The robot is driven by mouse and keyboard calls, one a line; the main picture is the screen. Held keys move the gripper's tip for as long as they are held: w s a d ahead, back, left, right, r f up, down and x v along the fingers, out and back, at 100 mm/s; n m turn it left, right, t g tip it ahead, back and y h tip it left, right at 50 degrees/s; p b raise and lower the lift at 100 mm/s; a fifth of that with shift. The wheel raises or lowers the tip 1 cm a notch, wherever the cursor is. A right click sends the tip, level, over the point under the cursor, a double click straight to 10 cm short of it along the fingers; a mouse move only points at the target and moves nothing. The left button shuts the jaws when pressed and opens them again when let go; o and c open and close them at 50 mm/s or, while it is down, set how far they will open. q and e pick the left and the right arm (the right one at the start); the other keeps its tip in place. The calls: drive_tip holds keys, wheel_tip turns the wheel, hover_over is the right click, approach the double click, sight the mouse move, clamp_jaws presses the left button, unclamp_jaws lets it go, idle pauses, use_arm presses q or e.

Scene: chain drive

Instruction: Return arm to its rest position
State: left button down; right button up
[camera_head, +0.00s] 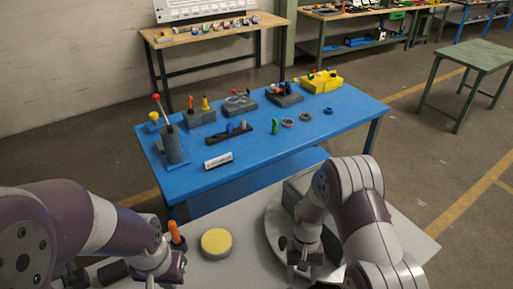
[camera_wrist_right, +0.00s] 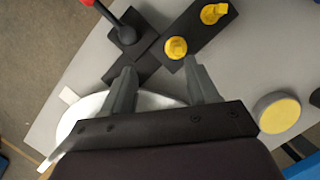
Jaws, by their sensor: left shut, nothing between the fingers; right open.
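My left arm (camera_head: 70,225) comes in from the left in the head view. My left gripper (camera_head: 168,272) is low over the near grey table, beside an orange-handled piece; it is shut and empty, its fingertips hard to make out. My right arm (camera_head: 365,205) bends down over the right of that table. My right gripper (camera_head: 304,258) is above the round grey plate (camera_head: 272,228). In the right wrist view the right gripper (camera_wrist_right: 162,70) is open, its two fingers apart with nothing held. A yellow knob (camera_wrist_right: 176,47) on a black block shows just beyond the fingertips.
A yellow-topped round puck (camera_head: 216,243) and the orange-handled piece (camera_head: 175,233) stand on the grey table. The right wrist view shows a black lever base (camera_wrist_right: 126,35) and a second yellow knob (camera_wrist_right: 213,13). The blue table (camera_head: 340,125) beyond holds several blocks and tools.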

drive_tip(key=s+d+r+t+b, duration=0.5)
drive_tip(key=s+r+b, duration=0.3)
drive_tip(key=s+r, duration=0.2)
drive_tip(key=shift+s+d+r+n, duration=0.3)
drive_tip(key=shift+s+n, duration=0.1)
drive_tip(key=shift+s, duration=0.4)
drive_tip(key=shift+s, duration=0.15)
idle(0.8)
